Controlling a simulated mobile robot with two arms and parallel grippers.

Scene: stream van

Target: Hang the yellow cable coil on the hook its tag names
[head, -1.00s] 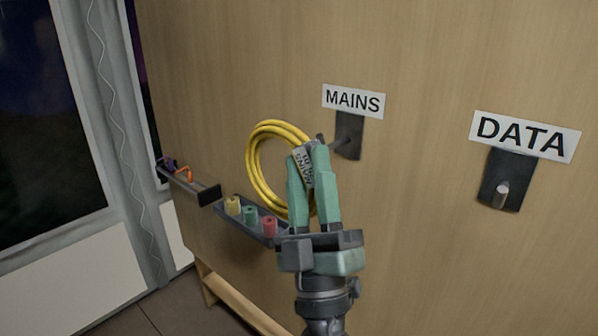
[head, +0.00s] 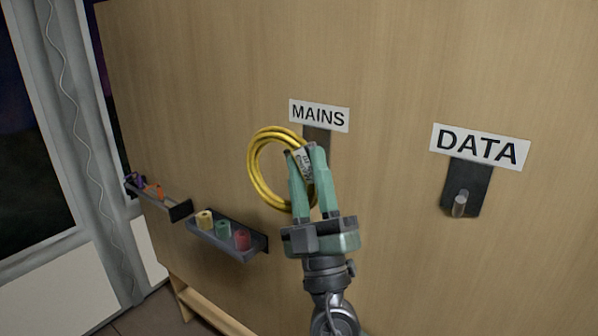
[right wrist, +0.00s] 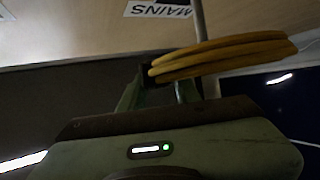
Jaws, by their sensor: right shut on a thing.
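The yellow cable coil (head: 252,172) is a loop held upright in front of the wooden panel. My right gripper (head: 303,152) is shut on its right side, where a small pale tag (head: 303,162) shows between the fingers; I cannot read its print. The coil also shows edge-on in the right wrist view (right wrist: 225,55). The MAINS hook's dark plate (head: 318,138) is behind my fingertips, its peg hidden in the head view. The DATA hook (head: 460,204), a pale peg on a dark plate, is free, to the right. My left gripper is not in view.
The MAINS label (head: 319,115) and DATA label (head: 480,147) are on the wooden panel (head: 390,60). Lower left, a dark tray (head: 215,241) holds yellow, green and red rolls, beside a bracket (head: 178,210) with purple and orange items. The panel around the DATA hook is clear.

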